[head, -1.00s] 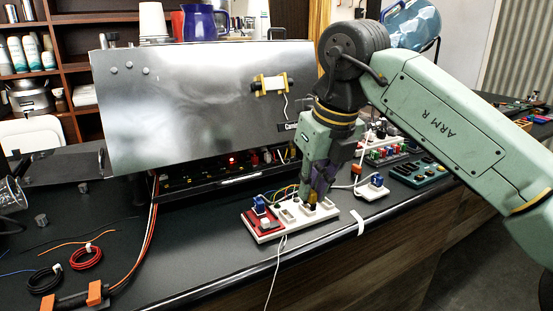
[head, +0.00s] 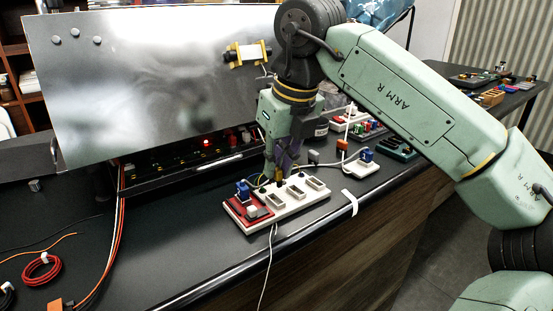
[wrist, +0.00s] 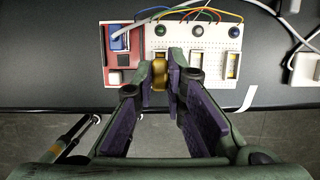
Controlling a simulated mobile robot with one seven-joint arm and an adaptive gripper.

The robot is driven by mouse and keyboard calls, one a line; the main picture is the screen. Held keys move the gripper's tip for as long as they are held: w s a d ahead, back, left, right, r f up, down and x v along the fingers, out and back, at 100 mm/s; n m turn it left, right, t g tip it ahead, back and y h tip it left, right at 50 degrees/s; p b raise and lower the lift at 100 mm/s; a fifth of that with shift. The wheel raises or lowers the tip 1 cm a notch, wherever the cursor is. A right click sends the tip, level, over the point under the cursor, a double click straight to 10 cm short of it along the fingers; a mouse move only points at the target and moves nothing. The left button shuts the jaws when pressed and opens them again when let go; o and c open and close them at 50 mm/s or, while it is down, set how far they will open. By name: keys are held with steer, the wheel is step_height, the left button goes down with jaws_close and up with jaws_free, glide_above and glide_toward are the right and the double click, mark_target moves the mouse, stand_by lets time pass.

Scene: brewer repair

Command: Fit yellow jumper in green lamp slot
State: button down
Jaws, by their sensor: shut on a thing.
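My gripper (head: 279,178) is shut on the yellow jumper (wrist: 159,72), which shows between the purple finger pads in the wrist view. The white lamp board (head: 265,222) lies below, with three pale slots in a row. In the wrist view the jumper is over the left slot (wrist: 160,58), under a dark green lamp (wrist: 163,31). I cannot tell whether it touches the slot.
Coloured wires arch behind the lamps. A small white module (head: 361,170) stands right. A metal panel (head: 150,90) rises behind.

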mark_target(277, 183)
steer(key=shift+f+b, duration=0.8)
steer(key=shift+f, duration=0.55)
steer(key=shift+b+x, duration=0.5)
steer(key=shift+x, duration=0.35)
stand_by(1.1)
steer(key=shift+s+d, duration=0.1)
steer(key=c, duration=1.6)
jaws_free()
steer(key=shift+o, duration=0.2)
steer(key=v, duration=1.2)
